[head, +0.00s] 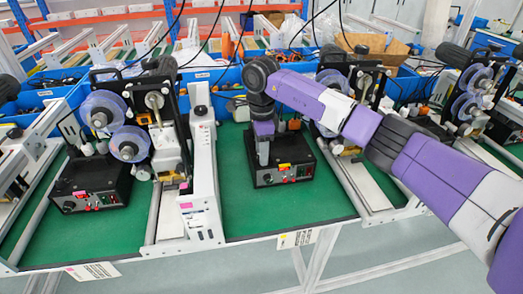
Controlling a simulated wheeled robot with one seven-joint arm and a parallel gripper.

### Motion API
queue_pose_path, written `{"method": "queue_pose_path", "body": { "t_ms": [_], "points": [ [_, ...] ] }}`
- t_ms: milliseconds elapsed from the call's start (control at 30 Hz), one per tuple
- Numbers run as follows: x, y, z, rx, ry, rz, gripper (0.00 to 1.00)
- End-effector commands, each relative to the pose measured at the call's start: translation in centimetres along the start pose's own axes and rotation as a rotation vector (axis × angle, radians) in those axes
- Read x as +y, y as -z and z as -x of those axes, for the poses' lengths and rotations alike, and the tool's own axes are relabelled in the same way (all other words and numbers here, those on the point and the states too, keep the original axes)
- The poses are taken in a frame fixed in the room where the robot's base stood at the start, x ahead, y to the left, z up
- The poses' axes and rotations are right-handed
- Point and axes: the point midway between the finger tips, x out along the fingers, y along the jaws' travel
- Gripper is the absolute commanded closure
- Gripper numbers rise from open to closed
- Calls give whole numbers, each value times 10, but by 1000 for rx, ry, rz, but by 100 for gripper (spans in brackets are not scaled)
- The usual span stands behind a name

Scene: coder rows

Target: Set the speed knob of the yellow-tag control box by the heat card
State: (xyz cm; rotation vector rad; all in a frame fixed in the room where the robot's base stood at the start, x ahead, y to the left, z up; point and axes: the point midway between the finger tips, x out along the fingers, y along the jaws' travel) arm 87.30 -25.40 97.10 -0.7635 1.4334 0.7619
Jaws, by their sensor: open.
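A black control box (290,173) with a yellow tag (284,167) stands on the green mat right of centre. Its front has a small knob (267,179) at the left and a red and green patch at the right. My gripper (263,162) points down over the left top of this box; its open fingertips are small, and I cannot tell if they touch anything. A white card (298,239) with a yellow mark hangs on the table's front edge below the box. Its print is too small to read, so I cannot tell if it is the heat card.
Another black control box (93,184) with a pink tag stands at left. A second card (93,271) with a pink mark hangs below it. Blue bins (215,78) line the back. Green mat (325,205) is clear in front.

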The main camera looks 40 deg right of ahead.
Motion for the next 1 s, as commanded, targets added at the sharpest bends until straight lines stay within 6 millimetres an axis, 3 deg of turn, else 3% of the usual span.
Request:
{"method": "queue_pose_path", "body": {
  "t_ms": [167, 300, 400, 767, 1000],
  "points": [
    [0, 0, 0, 0, 0, 0, 57],
    [0, 0, 0, 0, 0, 0, 85],
    [0, 0, 0, 0, 0, 0, 100],
    [0, 0, 1, 0, 0, -35, 100],
    [0, 0, 2, 0, -1, -169, 100]
  ]
}}
